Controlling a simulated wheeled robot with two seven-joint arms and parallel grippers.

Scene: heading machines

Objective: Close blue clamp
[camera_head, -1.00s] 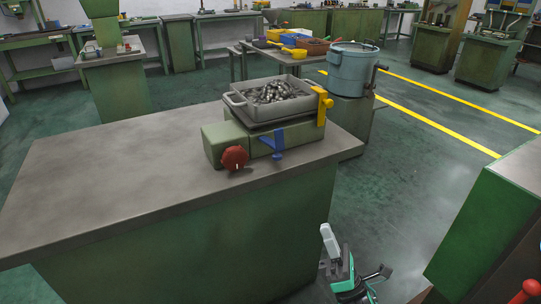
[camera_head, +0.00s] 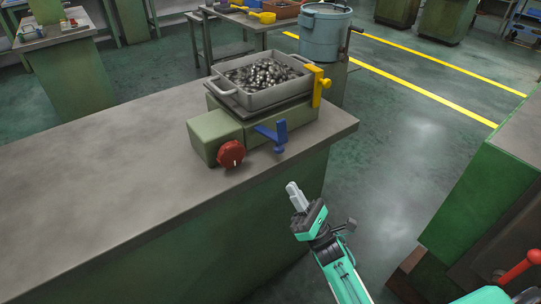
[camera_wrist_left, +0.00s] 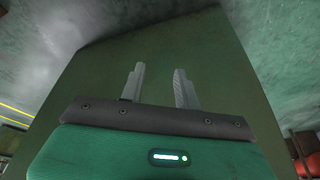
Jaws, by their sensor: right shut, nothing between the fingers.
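The blue clamp (camera_head: 279,137) is on the front side of the green base (camera_head: 215,135) on the workbench. Its arm sticks outward from the base, away from the grey tray. The yellow clamp (camera_head: 318,87) stands upright against the right end of the grey tray (camera_head: 245,99). My right gripper (camera_head: 293,190) is shut and empty, below and in front of the blue clamp, apart from it and beside the bench's front edge. My left gripper is out of the head view; in the left wrist view (camera_wrist_left: 159,85) its fingers are apart with nothing between them.
The tray holds many small metal parts. A red knob (camera_head: 231,153) is left of the blue clamp. The bench top (camera_head: 90,185) is clear at left. A blue-grey bucket (camera_head: 325,42) stands behind. A green cabinet (camera_head: 490,195) is at right, with open floor between.

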